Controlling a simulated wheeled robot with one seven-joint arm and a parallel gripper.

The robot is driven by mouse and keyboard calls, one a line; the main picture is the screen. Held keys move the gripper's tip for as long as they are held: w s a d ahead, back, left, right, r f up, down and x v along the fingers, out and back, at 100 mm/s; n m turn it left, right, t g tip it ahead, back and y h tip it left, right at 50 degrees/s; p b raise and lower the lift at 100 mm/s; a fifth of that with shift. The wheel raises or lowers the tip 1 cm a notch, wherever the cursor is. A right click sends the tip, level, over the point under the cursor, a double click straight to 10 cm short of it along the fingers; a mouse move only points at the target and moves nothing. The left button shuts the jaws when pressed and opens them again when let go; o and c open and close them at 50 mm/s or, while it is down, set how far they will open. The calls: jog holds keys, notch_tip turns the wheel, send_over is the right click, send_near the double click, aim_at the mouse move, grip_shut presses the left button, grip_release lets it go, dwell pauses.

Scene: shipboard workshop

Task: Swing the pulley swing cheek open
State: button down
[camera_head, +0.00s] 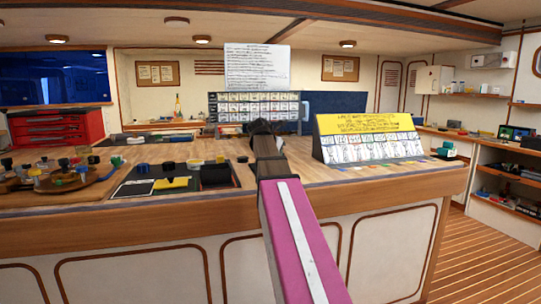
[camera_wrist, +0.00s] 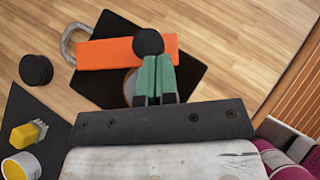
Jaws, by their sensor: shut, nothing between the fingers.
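The pulley shows in the wrist view as a long orange cheek (camera_wrist: 105,54) with a black round knob (camera_wrist: 148,41) near its right part. A grey metal loop (camera_wrist: 70,40) sticks out at its left end, and a grey round part (camera_wrist: 129,86) shows partly below the orange cheek. It lies on a black mat (camera_wrist: 188,80). My gripper (camera_wrist: 157,58) has its green fingers shut and empty, with the tips over the orange cheek right beside the knob; I cannot tell whether they touch it. In the head view my arm hides the pulley.
A black round cap (camera_wrist: 36,69), a yellow piece (camera_wrist: 24,136) and a yellow-topped tin (camera_wrist: 20,166) are at the left in the wrist view. In the head view a yellow-topped sign stand (camera_head: 368,138) stands right of my arm. Bare wood lies around the mat.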

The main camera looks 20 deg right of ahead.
jog(key=d, duration=0.1)
jog(key=w+d, duration=0.1)
jog(key=d, duration=0.1)
jog(key=shift+w+d, duration=0.15)
jog(key=shift+d, duration=0.05)
jog(key=shift+w+d, duration=0.45)
jog(key=shift+d, duration=0.15)
jog(key=shift+w+d, duration=0.4)
jog(key=shift+d, duration=0.2)
